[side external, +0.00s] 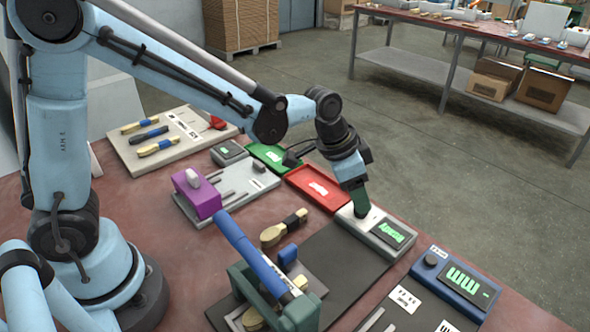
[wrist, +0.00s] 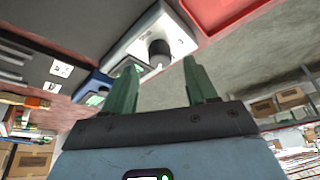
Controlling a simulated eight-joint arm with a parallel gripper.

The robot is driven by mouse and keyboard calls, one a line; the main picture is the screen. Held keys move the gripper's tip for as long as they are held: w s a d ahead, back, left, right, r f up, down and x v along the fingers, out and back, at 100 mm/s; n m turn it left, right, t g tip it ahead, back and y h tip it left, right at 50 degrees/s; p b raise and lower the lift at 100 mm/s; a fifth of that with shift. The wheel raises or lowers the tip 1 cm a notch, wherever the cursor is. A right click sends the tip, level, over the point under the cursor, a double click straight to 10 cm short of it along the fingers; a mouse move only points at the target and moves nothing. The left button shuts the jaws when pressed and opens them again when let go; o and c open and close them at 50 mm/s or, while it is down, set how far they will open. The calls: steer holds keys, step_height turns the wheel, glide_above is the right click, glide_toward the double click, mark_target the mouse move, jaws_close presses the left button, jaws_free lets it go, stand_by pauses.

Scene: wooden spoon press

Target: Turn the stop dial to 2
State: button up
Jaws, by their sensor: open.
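A white box (side external: 346,222) with a green-lit display (side external: 391,233) stands at the right of the table. In the wrist view this white box (wrist: 136,40) carries a round dark knob (wrist: 159,48). A blue box (side external: 452,287) with a dark knob (side external: 431,260) and a display reading mm stands nearer the right front. I cannot read which knob is marked as the stop dial. My gripper (side external: 360,212) has green fingers and points down over the white box. In the wrist view my gripper (wrist: 161,64) is open, its fingers apart and empty. The knob shows beyond the fingertips; contact cannot be told.
A press with a blue lever (side external: 248,253) stands at the front middle on a dark mat. A red tray (side external: 318,188) and a green tray (side external: 272,157) lie behind the white box. A purple block (side external: 202,199) and a board with spoons (side external: 150,140) are to the left.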

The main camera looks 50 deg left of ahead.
steer(key=shift+x, duration=1.7)
steer(key=c, duration=1)
steer(key=shift+r, duration=0.1)
steer(key=shift+n, duration=0.3)
steer(key=n+y, duration=0.1)
steer(key=n, duration=0.1)
steer(key=n+t, duration=0.1)
steer(key=n, duration=0.1)
steer(key=shift+d+n+y, duration=0.2)
steer(key=shift+n+y, duration=0.1)
steer(key=shift+y, duration=0.1)
steer(key=shift+n+y, duration=0.8)
steer(key=shift+n, duration=1.2)
